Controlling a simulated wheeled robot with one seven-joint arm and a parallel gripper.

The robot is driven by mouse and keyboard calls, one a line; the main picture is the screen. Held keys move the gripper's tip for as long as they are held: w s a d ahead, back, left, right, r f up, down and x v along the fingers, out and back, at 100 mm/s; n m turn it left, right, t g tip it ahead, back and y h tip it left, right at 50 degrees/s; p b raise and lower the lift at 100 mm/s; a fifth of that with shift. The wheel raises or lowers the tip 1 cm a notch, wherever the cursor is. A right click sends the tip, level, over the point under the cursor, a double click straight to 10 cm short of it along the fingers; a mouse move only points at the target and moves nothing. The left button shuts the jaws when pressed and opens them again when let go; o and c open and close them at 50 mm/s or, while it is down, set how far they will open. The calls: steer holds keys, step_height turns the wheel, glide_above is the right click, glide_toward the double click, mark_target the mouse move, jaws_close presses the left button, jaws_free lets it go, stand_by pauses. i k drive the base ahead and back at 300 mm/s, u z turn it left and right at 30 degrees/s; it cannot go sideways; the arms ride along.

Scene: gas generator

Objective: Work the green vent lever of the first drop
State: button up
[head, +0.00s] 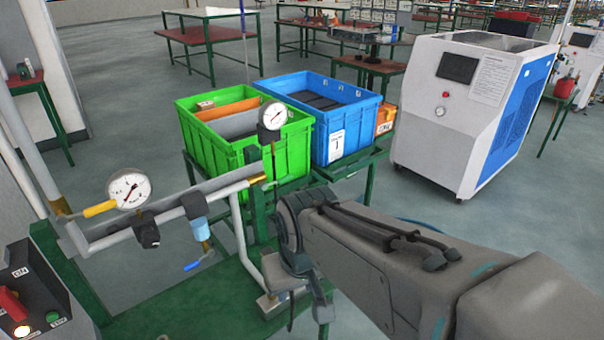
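I cannot make out a green vent lever in the head view; my arm covers part of the pipework's right side. The grey pipe assembly (172,217) carries a round gauge (129,190), a yellow lever (100,208) and a blue-handled lever (193,265) hanging below a light-blue fitting (200,228). A second gauge (272,115) stands at the right, above a brass fitting on the pipe. My gripper (306,302) points down, right of the pipe's lower end. Its fingertips are partly hidden, and I cannot tell whether it holds anything.
A green crate (287,152) and a blue crate (365,118) stand on a green-framed table behind the pipework. A white and blue machine cabinet (445,138) stands at right. A control box (28,290) with red and green controls is at lower left.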

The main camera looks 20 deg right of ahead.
mark_target(279, 181)
steer(key=z, duration=0.75)
steer(key=k, duration=1.05)
steer(key=z, duration=1)
steer(key=i, duration=0.85)
steer(key=u, duration=0.4)
steer(key=i, duration=0.9)
steer(key=u, duration=1.35)
steer(key=i, duration=0.5)
steer(key=u, duration=0.5)
